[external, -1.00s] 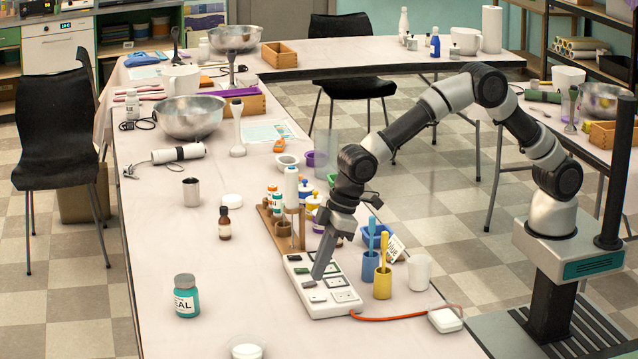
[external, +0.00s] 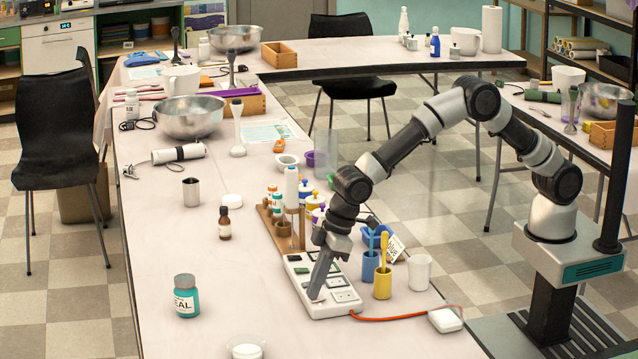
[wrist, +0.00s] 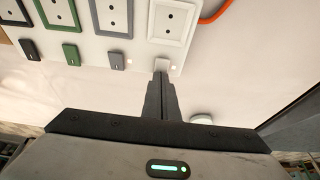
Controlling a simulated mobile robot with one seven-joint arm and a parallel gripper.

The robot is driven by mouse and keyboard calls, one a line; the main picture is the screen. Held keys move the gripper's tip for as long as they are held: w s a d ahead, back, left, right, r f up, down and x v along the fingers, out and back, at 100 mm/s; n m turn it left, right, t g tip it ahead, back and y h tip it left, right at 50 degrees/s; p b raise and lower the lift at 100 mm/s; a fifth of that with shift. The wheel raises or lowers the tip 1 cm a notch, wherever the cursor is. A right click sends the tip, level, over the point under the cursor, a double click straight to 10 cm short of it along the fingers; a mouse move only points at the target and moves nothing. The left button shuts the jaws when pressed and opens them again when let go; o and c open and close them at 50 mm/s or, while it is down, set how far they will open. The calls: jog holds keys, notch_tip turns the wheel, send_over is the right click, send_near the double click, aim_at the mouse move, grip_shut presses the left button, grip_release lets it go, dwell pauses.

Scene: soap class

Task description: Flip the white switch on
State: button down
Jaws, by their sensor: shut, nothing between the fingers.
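A white power strip (external: 346,308) lies on the long table, and its near end is under my gripper (external: 314,297). In the wrist view the strip (wrist: 137,35) fills the top, with several sockets and a row of switches: black, green (wrist: 71,52), grey (wrist: 117,61) and white. The white switch (wrist: 162,66) is at the tips of my gripper (wrist: 162,76), which partly cover it. The gripper is shut and empty, pointing down at the strip. Contact with the switch and the switch's tilt cannot be told.
An orange cable (external: 395,317) runs from the strip to a white box (external: 445,320). Blue (external: 370,266) and yellow (external: 382,284) cups and a white cup (external: 419,272) stand to the right. A wooden rack (external: 272,228) stands behind. The table left of the strip is mostly clear.

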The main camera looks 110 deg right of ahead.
jog(key=shift+s+f, duration=0.15)
jog(key=shift+s, duration=0.05)
jog(key=shift+s, duration=0.8)
jog(key=shift+r, duration=0.4)
jog(key=w+p+v, duration=0.1)
jog(key=p+v, duration=0.3)
jog(key=v, duration=0.9)
jog(key=shift+r, duration=0.3)
jog(key=shift+r, duration=0.1)
